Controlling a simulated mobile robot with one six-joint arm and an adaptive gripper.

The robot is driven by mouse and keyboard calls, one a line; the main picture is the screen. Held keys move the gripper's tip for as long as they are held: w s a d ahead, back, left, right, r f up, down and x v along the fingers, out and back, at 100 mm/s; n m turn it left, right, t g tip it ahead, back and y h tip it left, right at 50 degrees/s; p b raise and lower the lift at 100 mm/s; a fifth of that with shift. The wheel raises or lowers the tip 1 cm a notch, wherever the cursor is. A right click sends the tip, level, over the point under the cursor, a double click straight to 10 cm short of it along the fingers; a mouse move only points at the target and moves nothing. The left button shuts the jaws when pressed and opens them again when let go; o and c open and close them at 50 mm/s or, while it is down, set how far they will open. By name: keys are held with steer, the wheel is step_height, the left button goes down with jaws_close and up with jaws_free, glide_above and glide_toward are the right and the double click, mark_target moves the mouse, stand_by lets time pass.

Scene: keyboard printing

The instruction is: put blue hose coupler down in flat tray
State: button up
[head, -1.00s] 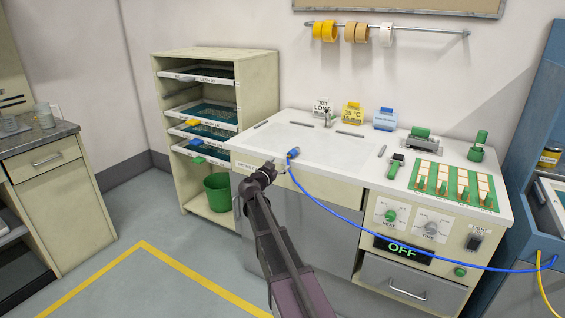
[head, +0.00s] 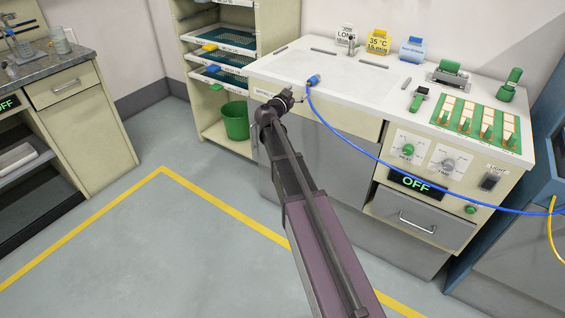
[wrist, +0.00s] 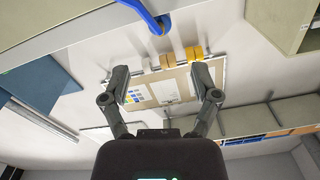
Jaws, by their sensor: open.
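The blue hose coupler (head: 313,80) lies at the end of a blue hose (head: 360,149) on the white bench top in the head view. It appears to rest at the near edge of the shallow flat tray (head: 345,85), a pale recessed area. My gripper (head: 287,97) is just left of and nearer than the coupler, apart from it, by the bench's front edge. In the wrist view, my gripper (wrist: 163,85) has its fingers spread with nothing between them. Part of the blue hose (wrist: 140,12) shows at the top there, beyond the fingers.
Label stands (head: 378,42) line the back of the bench. Green-handled tools (head: 418,99) and a green panel (head: 478,124) are at right. A shelf rack (head: 215,70) with a green bin (head: 235,120) stands at left. The floor in front is open.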

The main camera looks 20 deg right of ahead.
steer(key=a+r+n+t+y, duration=0.2)
steer(key=a+n+t+y, duration=0.6)
steer(key=a+y, duration=0.3)
steer(key=s+a+f+n+g+y, duration=0.6)
steer(key=s+a+f+n+y, duration=0.15)
steer(key=a, duration=0.35)
steer(key=s+d+f+g+h, duration=0.1)
steer(key=s+f+g, duration=0.3)
steer(key=s, duration=0.5)
steer(key=s+d+f+m+g+h, duration=0.1)
steer(key=s+f+g, duration=0.3)
steer(key=s, duration=0.5)
steer(key=s+d+f+m+g+h, duration=0.1)
steer(key=s+f+g+h, duration=0.1)
steer(key=s+f+g, duration=0.3)
steer(key=s, duration=0.3)
steer(key=shift+s+d, duration=0.25)
steer(key=shift+s, duration=0.15)
steer(key=shift+m, duration=0.25)
